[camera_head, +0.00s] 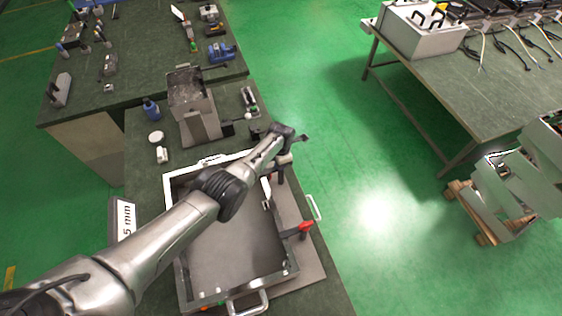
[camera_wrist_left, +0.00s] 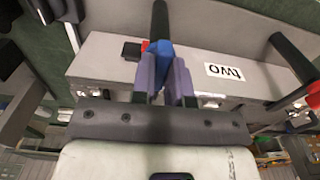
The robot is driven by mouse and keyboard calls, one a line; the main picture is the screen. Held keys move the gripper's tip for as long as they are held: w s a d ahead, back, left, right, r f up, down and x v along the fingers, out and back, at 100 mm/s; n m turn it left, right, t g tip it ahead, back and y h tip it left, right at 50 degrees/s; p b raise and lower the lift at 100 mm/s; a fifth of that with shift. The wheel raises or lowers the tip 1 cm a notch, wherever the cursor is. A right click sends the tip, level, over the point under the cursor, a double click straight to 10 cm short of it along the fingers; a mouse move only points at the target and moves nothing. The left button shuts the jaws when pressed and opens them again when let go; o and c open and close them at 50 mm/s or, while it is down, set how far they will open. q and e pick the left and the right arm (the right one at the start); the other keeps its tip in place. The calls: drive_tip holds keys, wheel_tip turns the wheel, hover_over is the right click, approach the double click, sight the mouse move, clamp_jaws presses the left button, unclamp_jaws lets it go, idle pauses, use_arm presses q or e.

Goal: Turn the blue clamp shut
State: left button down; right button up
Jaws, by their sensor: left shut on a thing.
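In the left wrist view my left gripper (camera_wrist_left: 168,82) has its two grey-purple fingers closed around the blue clamp (camera_wrist_left: 164,52). A black handle (camera_wrist_left: 160,18) extends away from the clamp, and a small red part shows beside it. The fingers hide part of the clamp. In the head view my left arm reaches across the metal box (camera_head: 235,248) to its far right corner, where the left gripper (camera_head: 290,158) is small and partly hidden. I cannot make out the blue clamp there. My right gripper is not in view.
A red-handled clamp (camera_head: 298,230) sits on the box's right side. A metal container (camera_head: 190,100) and blue bottle (camera_head: 151,109) stand behind the box.

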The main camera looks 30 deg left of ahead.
use_arm(q)
drive_tip(key=shift+r, duration=0.2)
drive_tip(key=c, duration=1.3)
unclamp_jaws()
drive_tip(key=shift+o, duration=0.9)
drive_tip(key=shift+f, duration=0.15)
wheel_tip(320, 180, up, 6)
drive_tip(key=p, duration=0.4)
drive_tip(key=shift+f, duration=0.15)
wheel_tip(320, 180, up, 8)
drive_tip(key=p, duration=0.1)
